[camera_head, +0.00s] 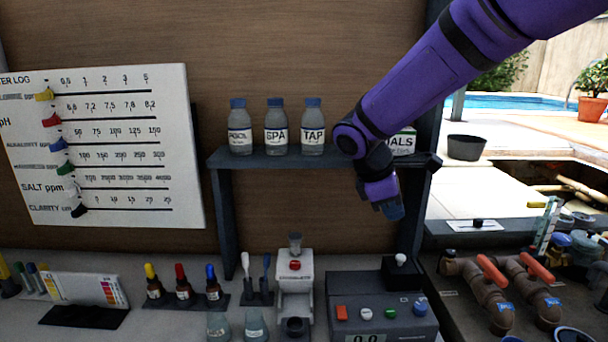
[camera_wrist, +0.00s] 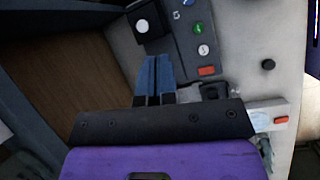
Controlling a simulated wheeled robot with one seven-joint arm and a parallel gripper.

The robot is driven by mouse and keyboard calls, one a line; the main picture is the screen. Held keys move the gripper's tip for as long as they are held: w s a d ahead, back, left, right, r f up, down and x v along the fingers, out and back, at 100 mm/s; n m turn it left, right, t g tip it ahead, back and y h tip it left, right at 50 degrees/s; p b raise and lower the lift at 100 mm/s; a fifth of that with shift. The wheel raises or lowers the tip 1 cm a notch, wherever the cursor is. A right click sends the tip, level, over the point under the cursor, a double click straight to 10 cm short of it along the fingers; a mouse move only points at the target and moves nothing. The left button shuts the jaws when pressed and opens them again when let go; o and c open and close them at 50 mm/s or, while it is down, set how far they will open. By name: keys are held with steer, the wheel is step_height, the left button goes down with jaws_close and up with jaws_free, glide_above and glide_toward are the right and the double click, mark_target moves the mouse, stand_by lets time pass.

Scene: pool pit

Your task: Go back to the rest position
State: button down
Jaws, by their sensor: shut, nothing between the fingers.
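My purple arm reaches in from the upper right in the head view. My gripper (camera_head: 391,209) hangs in front of the shelf's right end, above the grey control box. Its blue fingers also show in the wrist view (camera_wrist: 157,68), pressed together with nothing between them. The grey control box (camera_head: 350,285) with coloured buttons stands below it on the counter; it also shows at the top of the wrist view (camera_wrist: 188,45). My gripper appears apart from the box and the shelf.
The shelf (camera_head: 290,161) holds three blue-capped bottles and a partly hidden box labelled "ALS" (camera_head: 404,142). A white log board (camera_head: 115,150) stands left. Dropper bottles (camera_head: 183,285) and a white device (camera_head: 295,282) crowd the counter. Pipes with orange handles (camera_head: 492,270) are right.

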steer(key=s+d+r+m+t+y, duration=0.1)
steer(key=s+d+r+m+y, duration=0.1)
steer(key=s+m, duration=0.3)
steer(key=s+d+r+m+t+y, duration=0.1)
steer(key=s+d+r+m, duration=0.3)
steer(key=s, duration=0.7)
steer(key=s+d+r+m+t+y, duration=0.2)
steer(key=s+d+m, duration=0.3)
steer(key=s, duration=0.3)
steer(key=shift+s+d+r+m+t+y, duration=0.25)
steer(key=shift+r+m+t+y, duration=0.05)
steer(key=shift+r+m, duration=0.3)
